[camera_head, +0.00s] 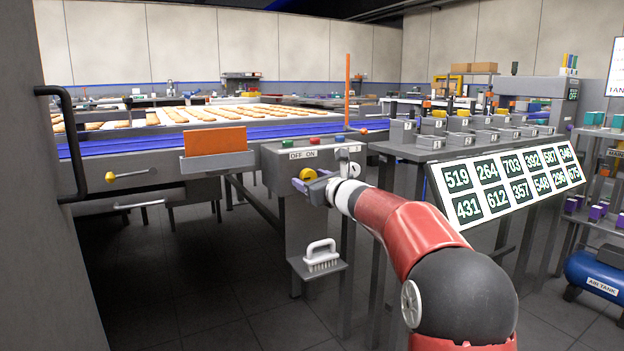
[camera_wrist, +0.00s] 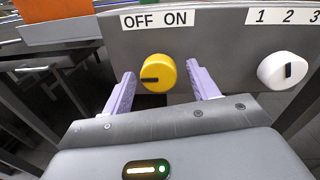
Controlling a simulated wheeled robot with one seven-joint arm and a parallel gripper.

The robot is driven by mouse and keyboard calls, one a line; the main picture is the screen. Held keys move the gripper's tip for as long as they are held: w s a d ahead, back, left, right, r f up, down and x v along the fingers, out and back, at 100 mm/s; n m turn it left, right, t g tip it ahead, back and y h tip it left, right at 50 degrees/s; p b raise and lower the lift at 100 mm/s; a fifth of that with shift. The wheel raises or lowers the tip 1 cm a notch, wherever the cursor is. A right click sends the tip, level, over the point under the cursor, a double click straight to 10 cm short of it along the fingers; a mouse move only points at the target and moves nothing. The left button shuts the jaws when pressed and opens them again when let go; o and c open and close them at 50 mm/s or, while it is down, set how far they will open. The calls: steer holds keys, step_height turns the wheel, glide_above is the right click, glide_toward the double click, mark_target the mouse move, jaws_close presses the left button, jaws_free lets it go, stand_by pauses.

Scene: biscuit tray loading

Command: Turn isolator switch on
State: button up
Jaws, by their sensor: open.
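The isolator switch is a round yellow knob (camera_wrist: 160,73) on a grey panel, below a white OFF ON label (camera_wrist: 157,19). Its black mark lies about level and points left, the OFF side. My gripper (camera_wrist: 160,74) is open, with one lilac finger on each side of the knob. Whether the fingers touch the knob I cannot tell. In the head view, the yellow knob (camera_head: 307,173) is partly hidden by my gripper (camera_head: 310,184), which is at the front of the panel box.
A white knob (camera_wrist: 285,70) under a 1 2 3 label sits right of the yellow one. An orange plate (camera_head: 216,141) stands left of the panel. A brush (camera_head: 321,255) rests on a small shelf below. A sloped number board (camera_head: 507,183) stands right of my arm.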

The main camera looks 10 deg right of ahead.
steer(key=c, duration=1)
steer(key=shift+m, duration=0.3)
steer(key=m, duration=0.4)
steer(key=shift+a+t+b, duration=0.1)
steer(key=shift+t+b, duration=0.2)
steer(key=shift+b, duration=0.1)
steer(key=m, duration=0.5)
steer(key=shift+s, duration=0.1)
steer(key=m+p, duration=0.1)
steer(key=m, duration=0.3)
steer(key=shift+a+m+h, duration=0.1)
steer(key=shift+m+h, duration=0.3)
steer(key=shift+m+p, duration=0.45)
steer(key=shift+m, duration=1.65)
steer(key=shift+t, duration=0.3)
